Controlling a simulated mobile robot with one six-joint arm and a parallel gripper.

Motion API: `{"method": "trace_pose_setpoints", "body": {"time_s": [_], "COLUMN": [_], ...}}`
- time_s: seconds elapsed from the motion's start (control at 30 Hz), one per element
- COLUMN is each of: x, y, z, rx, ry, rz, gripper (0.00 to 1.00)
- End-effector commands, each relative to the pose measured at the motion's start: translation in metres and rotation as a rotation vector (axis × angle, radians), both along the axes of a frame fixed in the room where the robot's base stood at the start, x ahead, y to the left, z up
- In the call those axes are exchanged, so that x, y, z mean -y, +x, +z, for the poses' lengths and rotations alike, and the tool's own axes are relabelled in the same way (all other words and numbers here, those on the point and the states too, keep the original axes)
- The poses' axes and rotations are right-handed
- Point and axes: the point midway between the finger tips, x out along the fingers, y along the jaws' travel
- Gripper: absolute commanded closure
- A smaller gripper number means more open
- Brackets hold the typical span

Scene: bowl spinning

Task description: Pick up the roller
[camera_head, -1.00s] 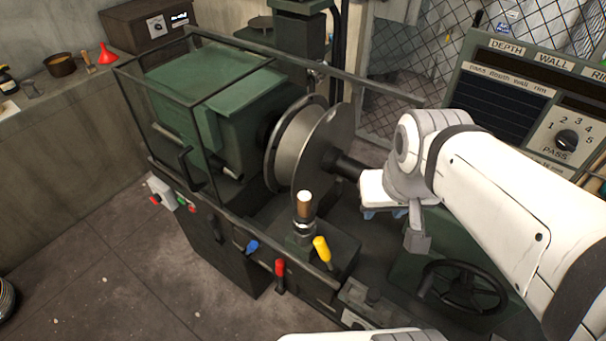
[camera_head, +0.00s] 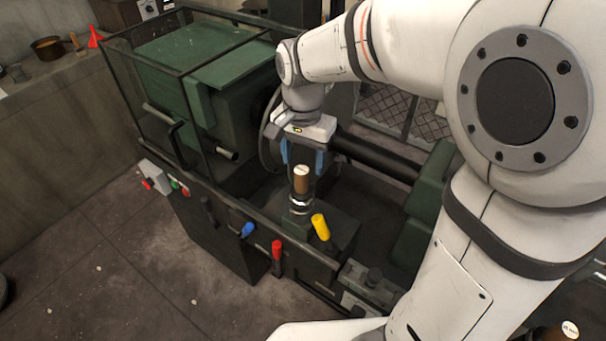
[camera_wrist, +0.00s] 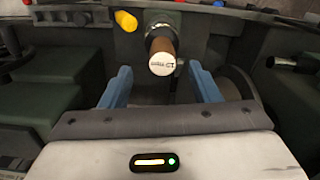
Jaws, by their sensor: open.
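The roller (camera_head: 301,181) appears to be the brown upright cylinder with a pale, labelled end, standing in a metal collar on the machine's tool post. In the wrist view the roller (camera_wrist: 162,52) shows its white labelled end toward the camera, between and just beyond the blue fingertips. My gripper (camera_head: 303,165) points down above the roller, its two blue fingers apart. In the wrist view my gripper (camera_wrist: 160,76) is open and empty, one finger on each side of the roller's line. I cannot tell exact height or any contact.
The green lathe headstock (camera_head: 235,70) stands at left behind a dark guard frame. A yellow handle (camera_head: 321,227) is close to the post; blue (camera_head: 248,230) and red (camera_head: 278,250) handles line the front. A labelled brown cylinder (camera_head: 565,332) shows at the lower right corner.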

Motion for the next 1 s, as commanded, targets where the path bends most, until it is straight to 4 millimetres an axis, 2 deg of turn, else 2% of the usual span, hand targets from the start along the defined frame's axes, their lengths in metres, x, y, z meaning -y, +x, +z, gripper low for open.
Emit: {"method": "trace_pose_setpoints", "body": {"time_s": [0.5, 0.8, 1.0], "x": [-0.003, -0.003, -0.002], "y": [0.000, 0.000, 0.000], "z": [-0.066, -0.071, -0.071], "rx": [-0.003, 0.001, 0.001], "ry": [-0.002, 0.000, 0.000], "rz": [-0.001, -0.001, -0.002], "gripper": [0.44, 0.44, 0.60]}}
